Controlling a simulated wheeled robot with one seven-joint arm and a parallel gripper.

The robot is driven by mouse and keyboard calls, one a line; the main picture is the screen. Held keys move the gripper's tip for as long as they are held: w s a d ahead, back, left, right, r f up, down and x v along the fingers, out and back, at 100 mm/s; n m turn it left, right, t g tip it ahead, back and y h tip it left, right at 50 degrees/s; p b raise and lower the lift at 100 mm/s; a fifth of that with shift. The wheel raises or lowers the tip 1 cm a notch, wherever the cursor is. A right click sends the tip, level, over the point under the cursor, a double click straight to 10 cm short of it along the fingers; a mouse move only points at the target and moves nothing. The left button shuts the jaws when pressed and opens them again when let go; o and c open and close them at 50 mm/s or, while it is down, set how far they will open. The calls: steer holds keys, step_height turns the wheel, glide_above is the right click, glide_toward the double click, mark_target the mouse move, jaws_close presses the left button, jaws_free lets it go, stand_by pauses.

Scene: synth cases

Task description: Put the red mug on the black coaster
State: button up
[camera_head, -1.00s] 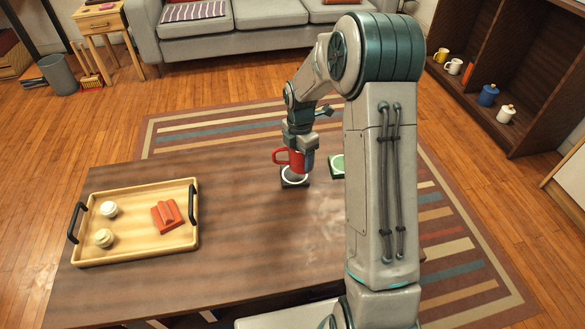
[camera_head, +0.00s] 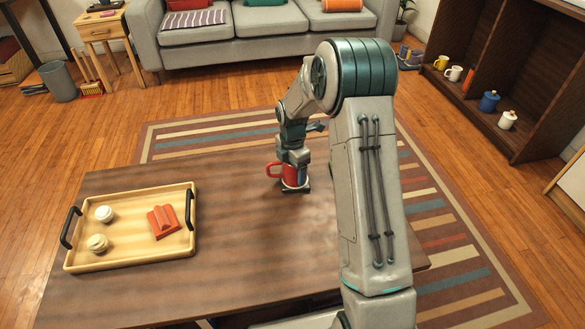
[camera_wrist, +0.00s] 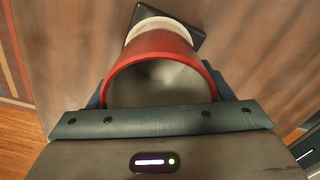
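The red mug (camera_head: 279,171) is upright at the far edge of the table, its handle pointing left. In the wrist view the mug (camera_wrist: 150,48) shows its red rim and a grey, empty-looking inside. My gripper (camera_head: 294,167) is shut on the mug, with a finger on each side. The black coaster (camera_head: 306,189) lies under the mug, mostly hidden by it. In the wrist view the coaster (camera_wrist: 190,27) shows beyond the mug, with a white round shape between them. I cannot tell whether the mug touches the coaster.
A wooden tray (camera_head: 130,259) with black handles stands on the table's left, holding two pale round items and a red-orange object. The table (camera_head: 240,245) is clear between tray and arm. Other mugs and lidded jars stand in the dark shelf (camera_head: 500,70) on the right.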

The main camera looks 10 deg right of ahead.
steer(key=shift+o, duration=1.2)
steer(key=s+r+m+p, duration=0.2)
steer(key=s+r, duration=0.1)
steer(key=r, duration=0.5)
steer(key=s+r+m+p, duration=0.2)
steer(key=r, duration=0.7)
steer(key=s+r+m, duration=0.2)
steer(key=s+m, duration=0.7)
steer(key=s, duration=0.3)
steer(key=s+r+m+t, duration=0.1)
steer(key=s+r+m, duration=0.1)
steer(key=s+m, duration=0.7)
steer(key=s, duration=0.3)
steer(key=shift+d+r, duration=0.2)
steer(key=shift+d, duration=0.05)
